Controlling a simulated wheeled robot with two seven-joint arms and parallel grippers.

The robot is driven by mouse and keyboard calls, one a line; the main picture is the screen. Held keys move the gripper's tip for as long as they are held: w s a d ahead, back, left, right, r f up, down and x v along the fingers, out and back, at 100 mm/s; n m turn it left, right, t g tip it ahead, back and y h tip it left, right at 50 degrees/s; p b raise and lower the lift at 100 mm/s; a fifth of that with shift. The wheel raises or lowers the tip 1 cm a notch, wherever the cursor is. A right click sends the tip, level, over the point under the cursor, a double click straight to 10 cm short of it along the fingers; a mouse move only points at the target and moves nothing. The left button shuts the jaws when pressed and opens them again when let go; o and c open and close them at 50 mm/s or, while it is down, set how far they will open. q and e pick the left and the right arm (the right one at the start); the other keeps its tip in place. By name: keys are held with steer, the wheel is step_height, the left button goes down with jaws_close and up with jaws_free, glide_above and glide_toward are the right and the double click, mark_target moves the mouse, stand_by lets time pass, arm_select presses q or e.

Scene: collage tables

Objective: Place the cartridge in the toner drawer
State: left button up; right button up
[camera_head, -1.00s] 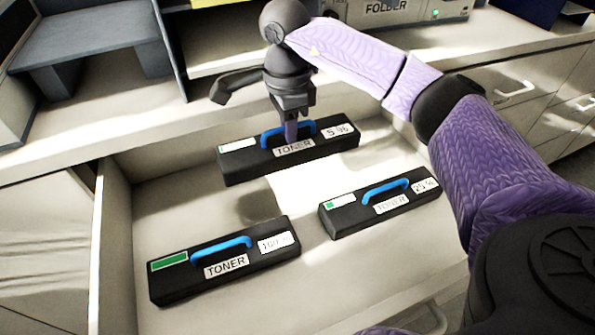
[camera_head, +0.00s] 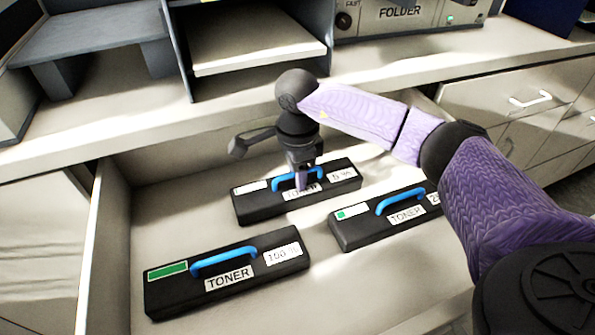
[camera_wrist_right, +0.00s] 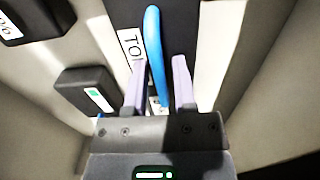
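The black toner cartridge marked 5 % (camera_head: 262,207) has a blue handle and lies at the back of the open toner drawer (camera_head: 113,225), apparently on its floor. My right gripper (camera_head: 303,184) is above it, with its fingers down at the handle. In the right wrist view the blue handle (camera_wrist_right: 154,45) stands between the two purple fingers (camera_wrist_right: 160,75). Gaps show beside the handle, so the fingers are apart around it. My left gripper is not in view.
A cartridge marked 100 % (camera_head: 215,283) lies front left in the drawer, and another cartridge (camera_head: 375,232) lies on the right, partly behind my arm. A desktop with shelves (camera_head: 245,55) and a folder machine (camera_head: 405,20) is behind.

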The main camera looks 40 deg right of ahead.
steer(key=shift+o, duration=0.6)
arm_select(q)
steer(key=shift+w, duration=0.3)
arm_select(e)
steer(key=shift+r, duration=0.1)
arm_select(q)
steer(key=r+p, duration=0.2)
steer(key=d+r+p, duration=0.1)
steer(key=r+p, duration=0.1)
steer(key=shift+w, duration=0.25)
arm_select(e)
step_height(320, 180, up, 12)
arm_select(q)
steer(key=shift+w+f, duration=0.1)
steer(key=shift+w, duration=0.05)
arm_select(e)
steer(key=shift+w, duration=0.1)
